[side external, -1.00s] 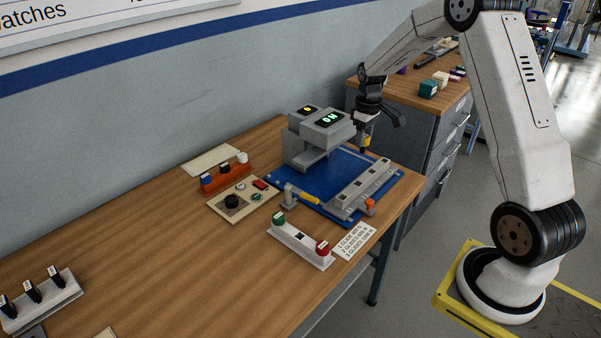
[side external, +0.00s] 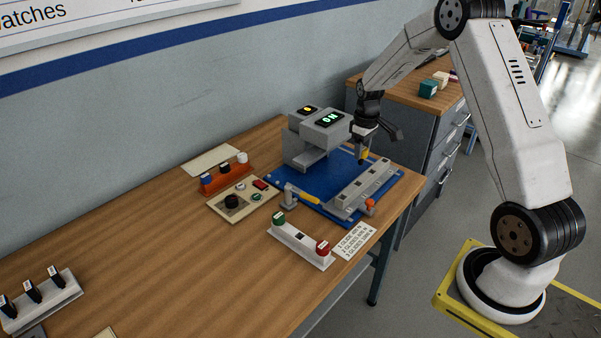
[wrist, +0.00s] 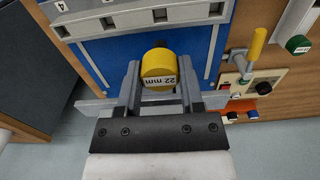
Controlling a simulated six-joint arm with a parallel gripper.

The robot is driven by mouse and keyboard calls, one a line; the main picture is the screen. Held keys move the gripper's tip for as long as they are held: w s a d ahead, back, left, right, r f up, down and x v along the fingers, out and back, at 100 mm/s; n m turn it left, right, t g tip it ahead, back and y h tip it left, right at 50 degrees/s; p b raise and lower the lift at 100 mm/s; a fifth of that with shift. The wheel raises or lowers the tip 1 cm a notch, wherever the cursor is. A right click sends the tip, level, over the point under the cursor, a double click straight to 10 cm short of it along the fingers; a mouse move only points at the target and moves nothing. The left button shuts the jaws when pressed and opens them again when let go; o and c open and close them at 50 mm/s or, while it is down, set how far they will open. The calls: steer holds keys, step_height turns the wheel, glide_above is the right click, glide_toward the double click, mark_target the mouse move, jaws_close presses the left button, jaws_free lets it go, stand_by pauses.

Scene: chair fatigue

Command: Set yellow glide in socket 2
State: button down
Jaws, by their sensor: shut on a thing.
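The yellow glide (side external: 364,154) is a short cylinder in my gripper (side external: 362,148), above the blue plate behind the socket rail. In the wrist view the yellow glide (wrist: 158,63) shows a "22 mm" label and sits between both fingers of my gripper (wrist: 159,82), which is shut on it. The grey socket rail (side external: 346,200) lies along the front right of the blue plate (side external: 316,178). The rail (wrist: 135,20) also crosses the top of the wrist view with several dark square sockets and a "4" at its left end. I cannot read which is socket 2.
A grey press head (side external: 318,135) with a lit "ON" display stands just left of my gripper. A yellow-handled lever (side external: 305,195) is at the plate's front left. A white rack (side external: 300,247) holds a green and a red glide.

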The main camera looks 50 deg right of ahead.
mark_target(360, 164)
steer(key=shift+f, duration=2.3)
steer(key=shift+f, duration=2.1)
stand_by(0.3)
steer(key=shift+c, duration=0.7)
jaws_free()
steer(key=shift+r, duration=0.2)
steer(key=shift+r, duration=3.75)
